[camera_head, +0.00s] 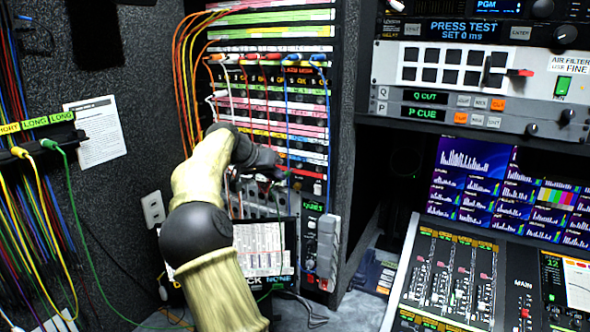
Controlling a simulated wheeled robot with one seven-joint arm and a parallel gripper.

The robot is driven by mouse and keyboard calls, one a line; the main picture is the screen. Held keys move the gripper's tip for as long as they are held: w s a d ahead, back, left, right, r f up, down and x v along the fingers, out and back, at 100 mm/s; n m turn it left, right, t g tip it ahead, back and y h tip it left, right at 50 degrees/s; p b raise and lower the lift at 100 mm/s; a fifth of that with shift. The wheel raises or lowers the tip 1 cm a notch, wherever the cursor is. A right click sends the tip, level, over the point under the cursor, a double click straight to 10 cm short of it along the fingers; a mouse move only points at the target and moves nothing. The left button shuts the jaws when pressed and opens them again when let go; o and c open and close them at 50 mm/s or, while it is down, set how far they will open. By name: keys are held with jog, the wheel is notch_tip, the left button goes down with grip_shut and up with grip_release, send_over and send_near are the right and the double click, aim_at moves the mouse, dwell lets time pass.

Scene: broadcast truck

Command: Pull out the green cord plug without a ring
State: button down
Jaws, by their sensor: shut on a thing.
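My gripper (270,174) is in front of the lower rows of the patch bay (312,135), at the end of my cream and black arm. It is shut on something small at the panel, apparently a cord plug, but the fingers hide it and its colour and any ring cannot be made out. A short piece of green cord (268,292) shows low down, beside my arm. Another green cord (75,200) hangs at the left from a hanger labelled LONG, with its green plug (48,144) at the top.
Orange, red, white and blue cords hang across the patch bay around my gripper. A laptop-like screen (270,250) stands below, behind my arm. A grey handset-like unit (327,248) is to its right. A mixing console (470,285) fills the right front.

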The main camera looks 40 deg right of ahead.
jog(key=shift+s+a+b, duration=0.3)
jog(key=shift+a+b, duration=0.1)
jog(key=shift+a, duration=0.25)
jog(key=shift+s+a+b, duration=0.25)
jog(key=shift+a+b, duration=0.15)
jog(key=shift+a, duration=0.25)
